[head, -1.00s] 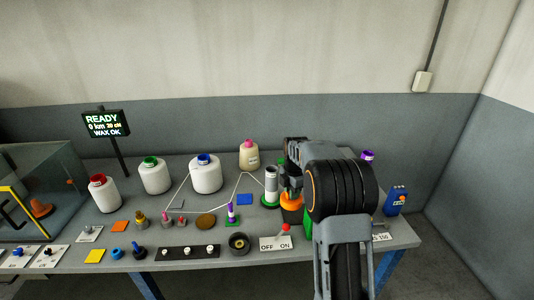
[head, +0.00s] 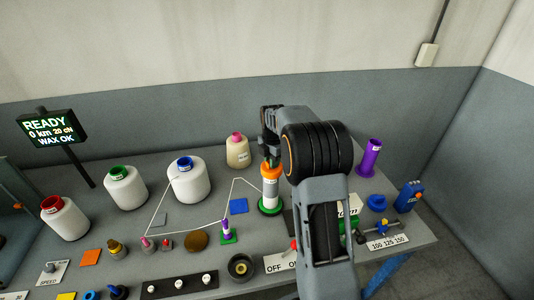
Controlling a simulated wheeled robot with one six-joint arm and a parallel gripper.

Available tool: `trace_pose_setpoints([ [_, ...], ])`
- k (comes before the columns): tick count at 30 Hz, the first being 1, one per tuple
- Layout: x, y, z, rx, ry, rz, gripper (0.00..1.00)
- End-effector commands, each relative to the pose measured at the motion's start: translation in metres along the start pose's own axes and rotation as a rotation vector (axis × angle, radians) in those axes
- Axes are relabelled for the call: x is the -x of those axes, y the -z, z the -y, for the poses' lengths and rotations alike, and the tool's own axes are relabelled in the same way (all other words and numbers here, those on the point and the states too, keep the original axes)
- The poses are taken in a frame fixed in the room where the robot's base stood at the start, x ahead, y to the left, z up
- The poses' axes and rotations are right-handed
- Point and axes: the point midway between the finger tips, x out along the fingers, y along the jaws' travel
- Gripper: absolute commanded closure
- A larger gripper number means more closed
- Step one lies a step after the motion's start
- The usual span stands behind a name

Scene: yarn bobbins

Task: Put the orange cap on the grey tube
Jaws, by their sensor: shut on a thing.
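The grey tube (head: 270,190) stands upright on a round green base (head: 268,209) near the middle of the table. The orange cap (head: 270,171) is at the tube's top end, in line with it. I cannot tell whether it is fully seated or just above. My gripper (head: 271,158) is shut on the cap from above. My arm reaches in from the right and hides part of the table behind it.
White yarn bobbins (head: 189,182) and a beige cone (head: 237,152) stand to the left. A purple tube (head: 369,157) and a blue ring (head: 377,202) are right of my arm. A purple-and-white piece (head: 227,230) stands close at front left.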

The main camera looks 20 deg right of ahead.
Motion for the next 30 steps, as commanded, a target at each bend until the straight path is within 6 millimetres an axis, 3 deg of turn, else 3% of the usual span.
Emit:
trace_pose_setpoints([
  [19, 0.001, -0.002, 0.0, -0.002, 0.0, -0.001, 1.0],
  [30, -0.016, -0.002, 0.001, -0.002, 0.0, -0.002, 1.0],
])
